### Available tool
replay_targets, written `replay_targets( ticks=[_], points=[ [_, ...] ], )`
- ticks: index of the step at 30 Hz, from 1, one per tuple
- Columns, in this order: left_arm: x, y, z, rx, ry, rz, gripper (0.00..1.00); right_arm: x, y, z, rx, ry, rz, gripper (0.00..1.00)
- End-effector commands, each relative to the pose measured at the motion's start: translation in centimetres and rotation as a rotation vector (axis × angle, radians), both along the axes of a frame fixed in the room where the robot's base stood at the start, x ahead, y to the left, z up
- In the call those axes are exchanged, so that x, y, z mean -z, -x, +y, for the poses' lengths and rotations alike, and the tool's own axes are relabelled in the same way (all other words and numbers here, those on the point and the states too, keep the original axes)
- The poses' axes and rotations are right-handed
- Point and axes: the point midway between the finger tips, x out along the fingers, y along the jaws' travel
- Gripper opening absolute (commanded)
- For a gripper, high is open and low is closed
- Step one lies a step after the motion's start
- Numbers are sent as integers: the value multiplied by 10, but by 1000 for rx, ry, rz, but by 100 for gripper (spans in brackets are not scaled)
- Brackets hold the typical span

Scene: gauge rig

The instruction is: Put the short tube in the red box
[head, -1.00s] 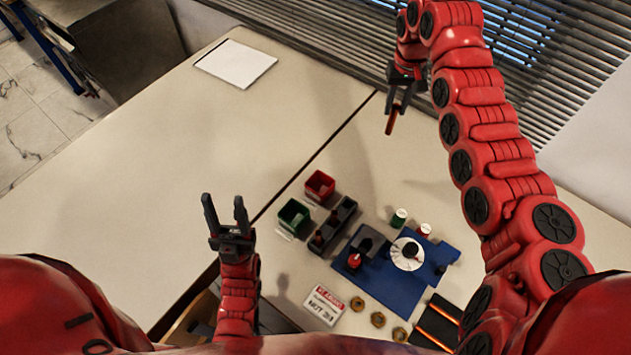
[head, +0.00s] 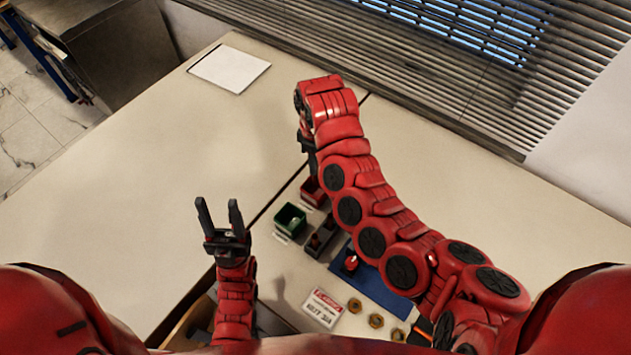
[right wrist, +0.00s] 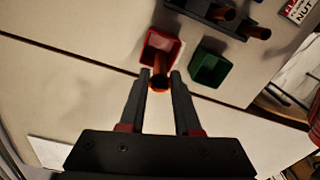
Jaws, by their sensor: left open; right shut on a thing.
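The red box (head: 313,194) is an open bin on the table, partly hidden under my right gripper in the head view. It shows better in the right wrist view (right wrist: 171,43). My right gripper (right wrist: 160,77) is shut on the short orange-brown tube (right wrist: 159,84). In the right wrist view the tube's end overlaps the near part of the red box; its height above the box is hard to tell. In the head view the arm hides the tube. My left gripper (head: 219,206) is open and empty, raised left of the boxes.
An open green box (head: 290,219) stands beside the red one. A dark rack (right wrist: 226,13) holding brown tubes is close by. A blue mat (head: 384,291), several brass nuts (head: 375,321) and a sign (head: 322,308) lie nearer.

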Motion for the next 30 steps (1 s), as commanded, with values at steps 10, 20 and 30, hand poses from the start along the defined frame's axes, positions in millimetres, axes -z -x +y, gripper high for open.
replay_targets(
  ticks=[10, 20, 30],
  points=[
    [-21, 0, 0, 0, 0, 0, 50, 48, 0, -1, 2, 2, 1, 0],
    [-26, 0, 0, 0, 0, 0, 50, 76, -1, 0, 4, -2, -3, 0],
    [-25, 0, 0, 0, 0, 0, 50, 79, -1, 0, 4, -1, -3, 53]
  ],
)
